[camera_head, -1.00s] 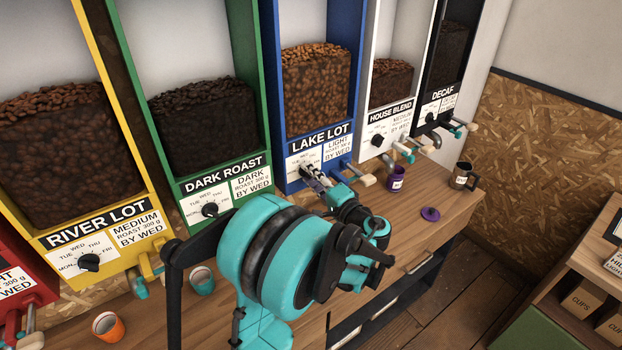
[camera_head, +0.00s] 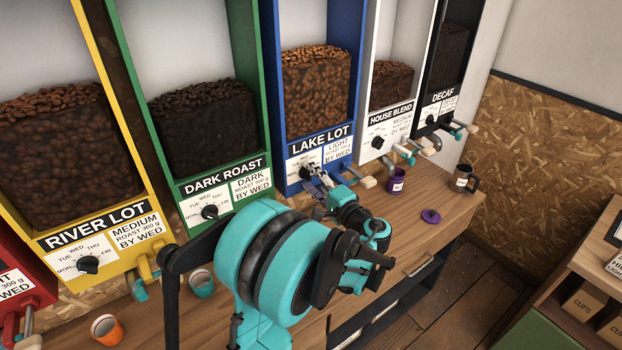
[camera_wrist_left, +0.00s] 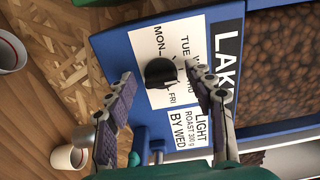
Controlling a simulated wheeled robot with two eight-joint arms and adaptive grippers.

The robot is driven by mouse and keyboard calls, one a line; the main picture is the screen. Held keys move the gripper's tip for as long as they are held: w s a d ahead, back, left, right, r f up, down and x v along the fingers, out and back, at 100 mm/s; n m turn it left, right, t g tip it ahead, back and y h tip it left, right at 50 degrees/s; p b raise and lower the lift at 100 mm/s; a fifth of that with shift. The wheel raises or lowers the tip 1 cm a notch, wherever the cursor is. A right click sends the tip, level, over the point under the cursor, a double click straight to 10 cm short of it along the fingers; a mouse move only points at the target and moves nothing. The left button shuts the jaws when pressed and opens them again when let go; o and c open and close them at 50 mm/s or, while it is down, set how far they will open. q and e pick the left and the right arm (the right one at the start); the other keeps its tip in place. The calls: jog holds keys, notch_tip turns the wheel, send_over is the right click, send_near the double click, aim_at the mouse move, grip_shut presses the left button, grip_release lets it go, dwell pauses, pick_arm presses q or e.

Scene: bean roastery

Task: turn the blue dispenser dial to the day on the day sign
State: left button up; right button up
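The blue dispenser (camera_head: 369,60) is labelled LAKE LOT. Its dark round dial (camera_head: 305,172) sits on a white plate with day names around it. In the left wrist view the dial (camera_wrist_left: 160,72) shows between the fingertips, with MON, TUE and FRI readable; I cannot tell which day it points at. My left gripper (camera_head: 318,186) is open just in front of and below the dial; in the left wrist view its fingers (camera_wrist_left: 163,88) stand apart on either side, and no hold on the dial shows. I cannot make out a day sign. My right gripper is not in view.
Green (camera_head: 251,105), yellow and red dispensers stand to the left, white and black ones to the right. A purple mug (camera_head: 396,181), a purple lid (camera_head: 431,216), a dark mug (camera_head: 464,179) and an orange cup (camera_head: 107,330) stand on the wooden counter (camera_head: 400,237). Dispenser spouts jut out nearby.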

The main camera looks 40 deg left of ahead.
pick_arm(q)
jog(key=v, duration=1.2)
dwell(0.3)
jog(key=s+d+f+h+b, duration=0.35)
jog(key=s+f+h, duration=0.35)
jog(key=f+h, duration=0.3)
jog(key=s+d+f+n+t+h+b, duration=0.1)
jog(key=s+d+f+h, duration=0.2)
jog(key=d, duration=0.2)
jog(key=s+d+f+n+t+h+b, duration=0.1)
jog(key=s+d+f+n+h+b, duration=0.1)
jog(key=d, duration=0.4)
jog(key=shift+s+d+f+h, duration=0.35)
jog(key=shift+s+f+h, duration=0.2)
jog(key=shift+h, duration=0.65)
